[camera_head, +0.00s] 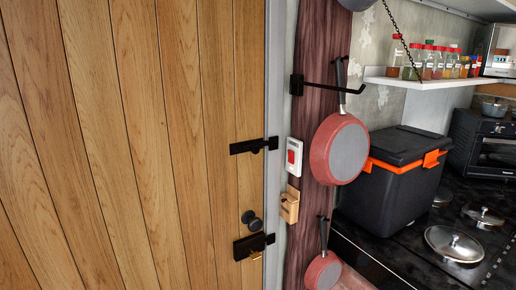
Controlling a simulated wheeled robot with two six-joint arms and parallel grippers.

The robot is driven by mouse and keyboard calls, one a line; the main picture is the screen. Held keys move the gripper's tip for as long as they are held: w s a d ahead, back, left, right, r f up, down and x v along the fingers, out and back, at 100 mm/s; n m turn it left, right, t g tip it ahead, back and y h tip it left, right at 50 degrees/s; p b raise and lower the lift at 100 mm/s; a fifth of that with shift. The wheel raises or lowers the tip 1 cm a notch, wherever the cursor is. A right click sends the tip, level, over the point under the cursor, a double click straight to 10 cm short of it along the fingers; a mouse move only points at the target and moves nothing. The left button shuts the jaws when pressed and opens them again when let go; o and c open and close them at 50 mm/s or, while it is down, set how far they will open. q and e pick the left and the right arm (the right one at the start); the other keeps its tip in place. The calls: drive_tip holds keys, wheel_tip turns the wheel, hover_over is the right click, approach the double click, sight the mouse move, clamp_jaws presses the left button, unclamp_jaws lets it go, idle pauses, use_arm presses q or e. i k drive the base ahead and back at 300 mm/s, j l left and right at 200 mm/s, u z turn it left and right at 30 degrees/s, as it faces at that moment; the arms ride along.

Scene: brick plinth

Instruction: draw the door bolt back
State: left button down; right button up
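A black door bolt (243,148) lies horizontally on the wooden plank door (160,130) near its right edge. A small dark handle shows under the middle of the bolt. The bolt's right end reaches the pale door frame (275,80). I cannot tell for certain how far the bar sits in its keeper. Below it are a round black knob (252,220) and a second black fitting (246,248) with a small brass part at its lower edge. Neither of my grippers shows in the head view.
A white switch box with a red button (294,157) and a small wooden holder (289,205) are right of the frame. Pink pans (340,148) hang from hooks on a dark post. Further right are a black bin (390,185), a hob with lids and a spice shelf.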

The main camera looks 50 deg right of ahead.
sight(256, 149)
drive_tip(key=z, duration=1.45)
